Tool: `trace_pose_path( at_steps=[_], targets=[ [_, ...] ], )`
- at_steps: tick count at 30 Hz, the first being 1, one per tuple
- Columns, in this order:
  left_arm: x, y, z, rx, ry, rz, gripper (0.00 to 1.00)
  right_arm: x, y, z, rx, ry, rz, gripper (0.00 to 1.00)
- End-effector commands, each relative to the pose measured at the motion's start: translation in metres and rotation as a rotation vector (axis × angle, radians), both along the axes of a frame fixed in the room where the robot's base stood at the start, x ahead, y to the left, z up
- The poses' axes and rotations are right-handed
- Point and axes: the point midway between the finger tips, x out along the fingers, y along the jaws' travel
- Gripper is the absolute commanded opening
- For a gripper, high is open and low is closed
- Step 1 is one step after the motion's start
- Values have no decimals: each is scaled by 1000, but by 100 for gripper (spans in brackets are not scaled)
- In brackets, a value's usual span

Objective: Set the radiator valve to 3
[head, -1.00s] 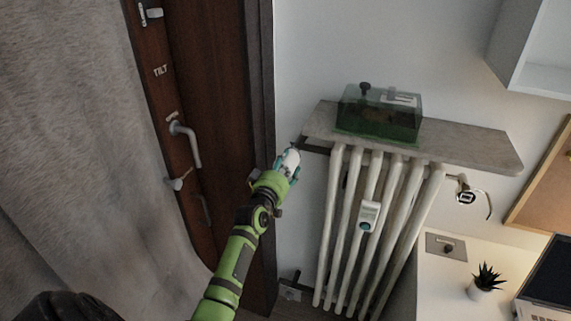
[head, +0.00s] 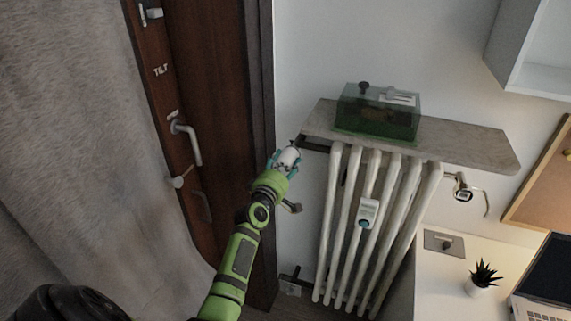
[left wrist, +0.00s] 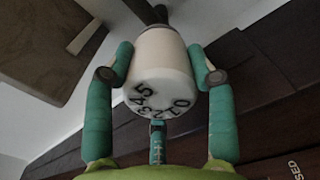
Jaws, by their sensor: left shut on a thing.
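The radiator valve is a white knob (head: 289,157) at the upper left end of the radiator, beside the door frame. My left gripper (head: 284,165) is shut on it. In the left wrist view the valve knob (left wrist: 160,80) sits between my left gripper's teal fingers (left wrist: 166,72), one on each side, with a third finger below. Dark digits 5, 4, 1 and 0 read on its face; those between them, near the lower edge, are hard to read. I cannot make out an index mark. My right gripper is not in view.
The white ribbed radiator (head: 372,220) stands under a stone shelf (head: 465,150) with a green glass tank (head: 377,115) on it. A small meter (head: 368,212) hangs on the ribs. A brown door (head: 215,90) is left; a white desk (head: 440,275) with a plant is right.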

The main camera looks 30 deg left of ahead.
Motion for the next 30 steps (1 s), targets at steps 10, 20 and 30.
trace_pose_path(
  at_steps=[10, 20, 30],
  targets=[
    [0, 7, 9, -25, -28, 16, 23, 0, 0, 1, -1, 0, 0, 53],
    [0, 6, 9, -24, -26, 14, 79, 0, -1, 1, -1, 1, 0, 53],
    [-1, 2, 3, -28, -16, 6, 79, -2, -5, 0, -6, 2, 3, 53]
  ],
)
